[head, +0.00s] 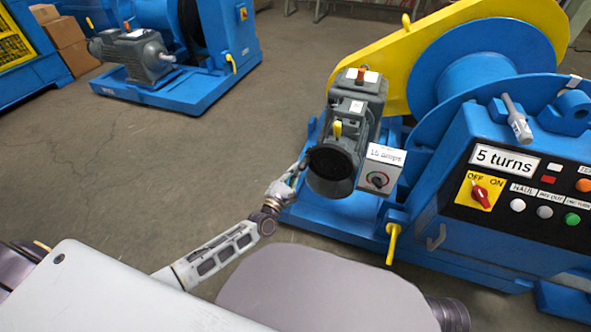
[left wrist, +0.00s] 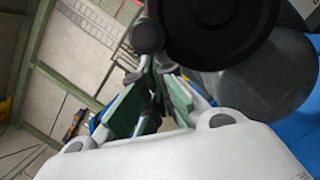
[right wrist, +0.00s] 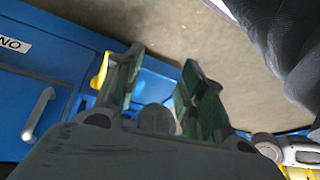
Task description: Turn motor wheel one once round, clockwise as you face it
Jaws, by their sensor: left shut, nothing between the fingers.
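A dark round wheel (head: 330,162) sits on the near end of a grey motor (head: 357,105) on the blue winch base. I take it for motor wheel one, but no label on it is readable. My left gripper (head: 299,170) is shut and empty at the wheel's left edge. In the left wrist view the wheel (left wrist: 220,25) looms dark above and right of the fingertips (left wrist: 152,62). I cannot tell whether they touch it. My right gripper (right wrist: 163,60) is open and empty in the right wrist view, and is not visible in the head view.
A small box labelled 15 amps (head: 380,172) with a dial stands right of the wheel. A blue control panel (head: 490,225) marked 5 turns stands at the right. A second grey motor (head: 132,55) is at the back left. Bare floor (head: 180,160) lies between.

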